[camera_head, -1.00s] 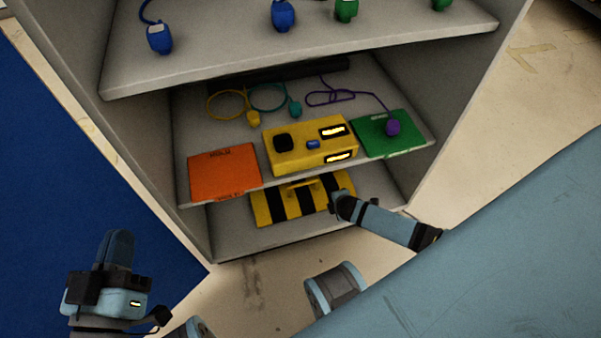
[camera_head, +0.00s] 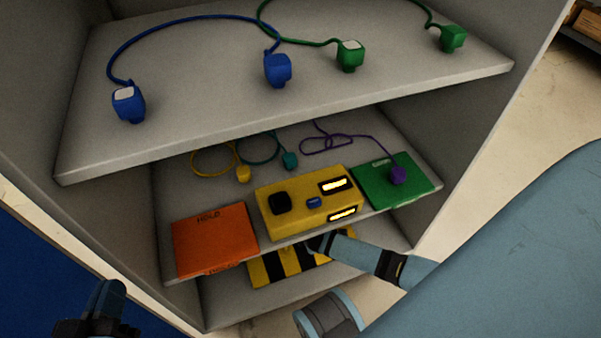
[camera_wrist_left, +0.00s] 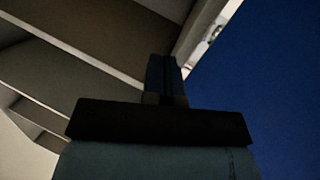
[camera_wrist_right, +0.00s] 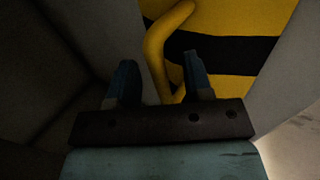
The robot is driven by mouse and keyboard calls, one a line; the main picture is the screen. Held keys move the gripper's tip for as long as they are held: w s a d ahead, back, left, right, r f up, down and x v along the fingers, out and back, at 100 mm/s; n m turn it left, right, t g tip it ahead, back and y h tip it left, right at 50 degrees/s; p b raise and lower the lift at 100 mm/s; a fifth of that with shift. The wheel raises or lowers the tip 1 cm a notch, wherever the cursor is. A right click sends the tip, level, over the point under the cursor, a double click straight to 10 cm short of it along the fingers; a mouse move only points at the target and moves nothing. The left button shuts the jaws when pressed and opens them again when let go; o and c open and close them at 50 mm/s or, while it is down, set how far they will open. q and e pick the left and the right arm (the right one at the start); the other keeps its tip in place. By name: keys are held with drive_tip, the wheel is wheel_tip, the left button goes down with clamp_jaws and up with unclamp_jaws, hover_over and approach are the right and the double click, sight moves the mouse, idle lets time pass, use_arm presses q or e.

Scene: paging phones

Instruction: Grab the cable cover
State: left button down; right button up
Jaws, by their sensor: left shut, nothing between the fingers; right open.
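The cable cover (camera_head: 290,262) is a yellow and black striped piece on the lowest shelf, partly hidden by the shelf above and by my right arm. In the right wrist view the cable cover (camera_wrist_right: 238,57) fills the upper right, with a curved yellow handle (camera_wrist_right: 155,50) on it. My right gripper (camera_wrist_right: 160,78) is open, and the handle's lower end shows between its fingers; I cannot tell whether they touch it. My left gripper (camera_head: 107,295) is shut and empty at the lower left of the head view, away from the shelf; it also shows in the left wrist view (camera_wrist_left: 165,72).
On the middle shelf (camera_head: 300,238) above the cover sit an orange pad (camera_head: 213,238), a yellow box (camera_head: 310,203) and a green pad (camera_head: 393,185). Blue and green plugs with cords lie on the top shelf (camera_head: 210,115). The cabinet's side walls bound the space.

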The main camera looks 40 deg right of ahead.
drive_tip(key=b+x, duration=0.1)
drive_tip(key=x, duration=0.2)
clamp_jaws()
idle(1.3)
drive_tip(key=shift+w+r, duration=0.1)
drive_tip(key=shift+r, duration=0.05)
